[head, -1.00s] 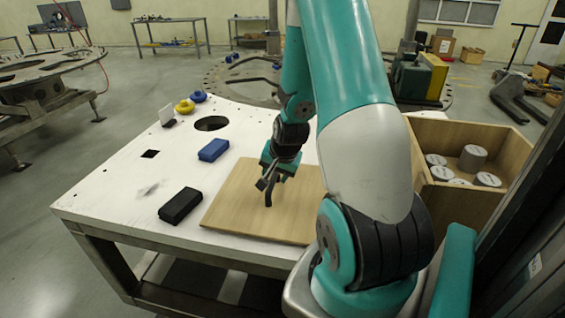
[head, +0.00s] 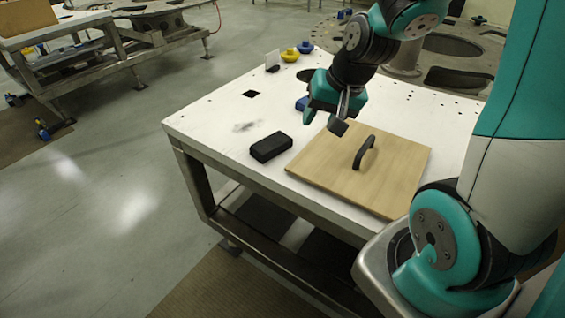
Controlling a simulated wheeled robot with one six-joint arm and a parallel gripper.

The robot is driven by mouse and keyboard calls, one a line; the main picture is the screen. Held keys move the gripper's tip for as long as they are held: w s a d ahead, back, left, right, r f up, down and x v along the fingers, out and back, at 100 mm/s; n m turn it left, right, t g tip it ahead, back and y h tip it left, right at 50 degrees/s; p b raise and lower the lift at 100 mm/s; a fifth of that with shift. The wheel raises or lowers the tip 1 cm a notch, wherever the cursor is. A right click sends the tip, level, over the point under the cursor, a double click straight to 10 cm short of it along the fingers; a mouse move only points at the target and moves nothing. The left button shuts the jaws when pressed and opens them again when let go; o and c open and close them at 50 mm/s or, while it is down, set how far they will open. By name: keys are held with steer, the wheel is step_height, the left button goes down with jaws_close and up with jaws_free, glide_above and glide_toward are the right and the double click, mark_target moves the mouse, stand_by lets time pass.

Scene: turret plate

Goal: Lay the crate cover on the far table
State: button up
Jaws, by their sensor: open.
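The crate cover, a flat light-wood square panel (head: 320,165) with a black arched handle (head: 364,152), lies flat on the white-topped table (head: 215,110) in the head view. It sits at the table's near edge. My gripper (head: 325,120) is open and empty, above the table just behind and left of the handle, apart from it. I cannot tell its exact height. My arm hides part of the tabletop behind it.
A black block (head: 271,147) lies left of the cover. A blue block (head: 302,103) is partly hidden by my gripper. Another table (head: 130,55) with a wooden box (head: 27,24) stands at upper left.

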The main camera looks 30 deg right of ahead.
steer(key=s+a+r+n+g+y, duration=0.1)
steer(key=s+a+r+n+g, duration=0.1)
steer(key=s+a+n, duration=0.4)
steer(key=s+a+r+n+g+y, duration=0.1)
steer(key=s+a+r+n, duration=0.4)
steer(key=a, duration=0.8)
steer(key=s+n+g, duration=0.1)
steer(key=s+n, duration=0.1)
steer(key=s, duration=0.1)
steer(key=shift+a+n+y, duration=0.3)
steer(key=shift+a, duration=0.1)
